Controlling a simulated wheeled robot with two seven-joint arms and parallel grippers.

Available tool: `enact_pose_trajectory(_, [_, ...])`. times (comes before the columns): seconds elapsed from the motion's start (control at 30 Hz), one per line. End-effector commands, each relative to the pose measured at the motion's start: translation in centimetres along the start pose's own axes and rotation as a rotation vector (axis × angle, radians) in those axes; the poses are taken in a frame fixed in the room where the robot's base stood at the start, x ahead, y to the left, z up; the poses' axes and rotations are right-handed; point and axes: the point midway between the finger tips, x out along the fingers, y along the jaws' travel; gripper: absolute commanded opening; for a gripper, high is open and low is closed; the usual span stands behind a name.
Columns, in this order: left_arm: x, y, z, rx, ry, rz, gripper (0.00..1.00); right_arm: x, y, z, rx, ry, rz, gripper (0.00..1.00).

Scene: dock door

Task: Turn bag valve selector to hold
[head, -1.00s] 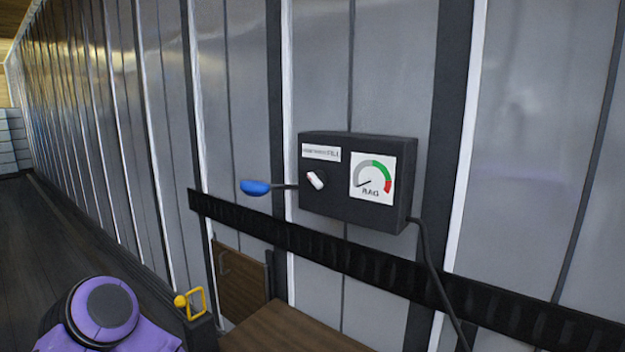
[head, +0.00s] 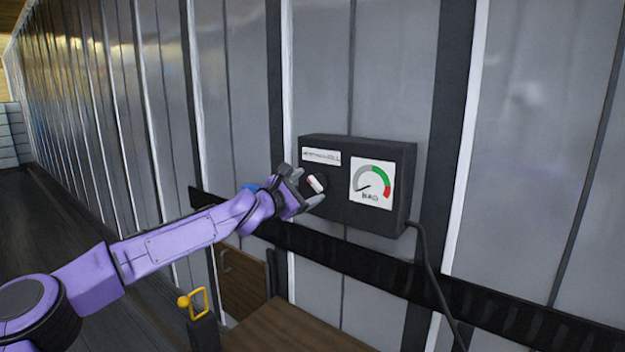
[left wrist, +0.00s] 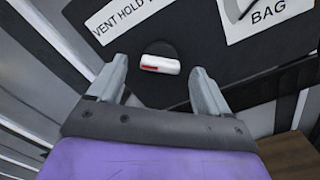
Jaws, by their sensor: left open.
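The bag valve selector (head: 316,183) is a white knob with a red mark on the front of a black box (head: 380,219). In the left wrist view the knob (left wrist: 160,65) lies nearly level on a dark disc, under a label (left wrist: 138,22) where "VENT HOLD" can be read and the rest is cut off. My left gripper (head: 300,188) is open at the box's left part. Its fingers (left wrist: 152,88) stand on either side of the knob, a little short of it in the picture; I cannot tell whether they touch. My right gripper is not in view.
A gauge marked BAG (head: 372,184) sits right of the knob, its needle low at left. A cable (head: 432,272) hangs from the box. A black rail (head: 480,295) runs below. A yellow handle (head: 198,300) and a wooden surface (head: 285,330) are lower down.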

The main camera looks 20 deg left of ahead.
Motion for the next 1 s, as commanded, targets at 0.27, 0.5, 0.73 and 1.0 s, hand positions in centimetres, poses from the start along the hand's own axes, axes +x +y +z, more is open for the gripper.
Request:
enact_pose_trajectory(0.27, [2.8, 0.0, 0.0, 0.001, 0.000, -0.001, 0.79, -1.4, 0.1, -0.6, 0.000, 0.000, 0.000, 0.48])
enact_pose_trajectory(0.5, [2.9, -0.1, -0.1, 0.002, 0.001, -0.001, 0.69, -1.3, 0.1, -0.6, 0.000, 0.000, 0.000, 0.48])
enact_pose_trajectory(0.73, [2.8, -0.1, -0.1, 0.002, 0.001, -0.001, 0.22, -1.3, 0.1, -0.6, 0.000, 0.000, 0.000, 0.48])
enact_pose_trajectory(1.0, [2.8, -0.1, 0.0, 0.045, 0.001, 0.000, 0.23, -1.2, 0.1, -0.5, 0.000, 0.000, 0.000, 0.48])
